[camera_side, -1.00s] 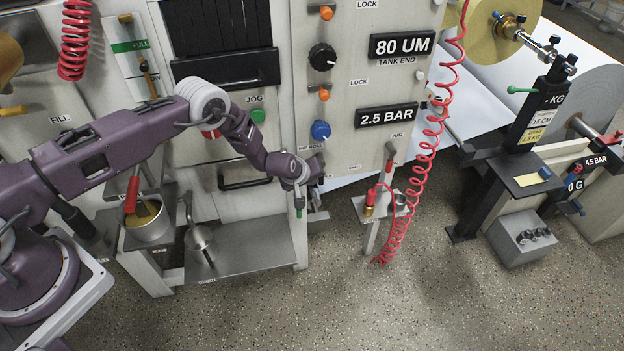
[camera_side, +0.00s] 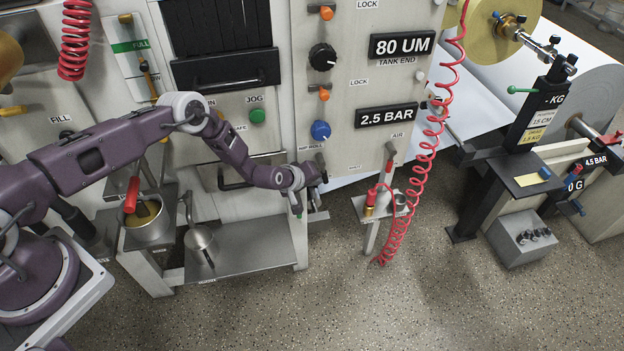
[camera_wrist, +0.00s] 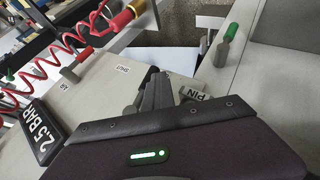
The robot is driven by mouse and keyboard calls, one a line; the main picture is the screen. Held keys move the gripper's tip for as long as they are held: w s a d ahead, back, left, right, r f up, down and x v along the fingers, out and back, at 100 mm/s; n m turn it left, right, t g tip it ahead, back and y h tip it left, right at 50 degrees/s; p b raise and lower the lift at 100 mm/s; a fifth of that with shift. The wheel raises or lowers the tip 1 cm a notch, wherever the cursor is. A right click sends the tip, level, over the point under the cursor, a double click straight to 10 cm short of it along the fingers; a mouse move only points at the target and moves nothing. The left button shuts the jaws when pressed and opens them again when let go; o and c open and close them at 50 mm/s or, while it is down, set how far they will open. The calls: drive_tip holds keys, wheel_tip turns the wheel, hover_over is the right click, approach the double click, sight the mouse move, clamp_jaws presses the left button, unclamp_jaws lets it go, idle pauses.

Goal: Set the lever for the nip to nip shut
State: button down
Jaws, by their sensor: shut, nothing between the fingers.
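My gripper (camera_side: 319,174) is at the lower front of the machine panel, between the NIP label (camera_side: 310,147) and the SHUT label (camera_side: 355,167). A dark part (camera_wrist: 187,82) stands close beside the fingers and may belong to the nip lever. I cannot tell whether they touch. The lever's setting is hidden by my gripper and wrist.
A green-handled part (camera_wrist: 229,35) stands at the upper right in the wrist view. A blue knob (camera_side: 320,130) and the 2.5 BAR display (camera_side: 386,116) are above my gripper. A red coiled hose (camera_side: 428,150) hangs to the right. A pot (camera_side: 150,232) stands on the lower left shelf.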

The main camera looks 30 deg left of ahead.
drive_tip(key=shift+w+d+f, duration=0.1)
drive_tip(key=shift+w+d, duration=1.25)
drive_tip(key=shift+d, duration=0.05)
drive_tip(key=shift+w+d, duration=0.1)
idle(1.0)
drive_tip(key=s+a+r, duration=0.2)
drive_tip(key=s+r, duration=0.1)
drive_tip(key=s, duration=0.6)
drive_tip(key=shift+a+r, duration=0.15)
drive_tip(key=shift+a, duration=0.2)
drive_tip(key=shift+s, duration=0.1)
